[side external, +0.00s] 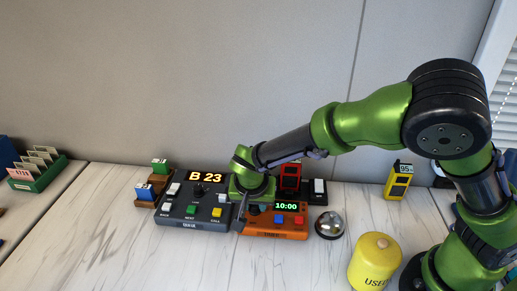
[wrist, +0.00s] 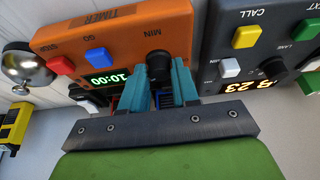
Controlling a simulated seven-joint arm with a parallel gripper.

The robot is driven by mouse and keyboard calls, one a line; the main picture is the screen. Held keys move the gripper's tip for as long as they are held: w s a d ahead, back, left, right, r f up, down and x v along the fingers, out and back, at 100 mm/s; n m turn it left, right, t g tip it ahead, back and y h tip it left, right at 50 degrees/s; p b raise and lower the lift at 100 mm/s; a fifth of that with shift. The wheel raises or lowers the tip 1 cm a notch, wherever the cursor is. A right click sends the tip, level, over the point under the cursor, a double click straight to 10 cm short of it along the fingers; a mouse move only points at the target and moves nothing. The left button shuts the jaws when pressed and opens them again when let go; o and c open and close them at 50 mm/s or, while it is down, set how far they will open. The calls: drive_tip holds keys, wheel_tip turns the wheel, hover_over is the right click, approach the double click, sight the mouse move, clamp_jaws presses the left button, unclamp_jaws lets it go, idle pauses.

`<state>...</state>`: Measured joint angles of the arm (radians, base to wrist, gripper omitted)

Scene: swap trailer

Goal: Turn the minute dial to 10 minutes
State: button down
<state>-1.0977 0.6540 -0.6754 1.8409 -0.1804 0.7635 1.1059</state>
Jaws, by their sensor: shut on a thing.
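The orange timer box (side external: 271,235) sits on the table, its green display (side external: 286,207) reading 10:00. In the wrist view the timer (wrist: 107,40) appears upside down, with a blue button (wrist: 96,56), a red button (wrist: 61,65) and the display (wrist: 106,78). The black minute dial (wrist: 158,65) stands beside the label MIN. My gripper (wrist: 160,82) is shut on the dial, with a teal finger on either side of it. In the side view my gripper (side external: 243,205) is over the timer's left end, and it hides part of the dial.
A dark grey queue box (side external: 185,217) reading B 23 stands directly left of the timer. A silver bell (side external: 329,225) is close on the right, with a yellow cylinder (side external: 375,258) beyond it. Small stands and displays are behind. The front left table is clear.

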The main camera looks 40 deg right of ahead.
drive_tip(key=c, duration=0.9)
unclamp_jaws()
drive_tip(key=v, duration=1.7)
drive_tip(key=shift+w, duration=0.1)
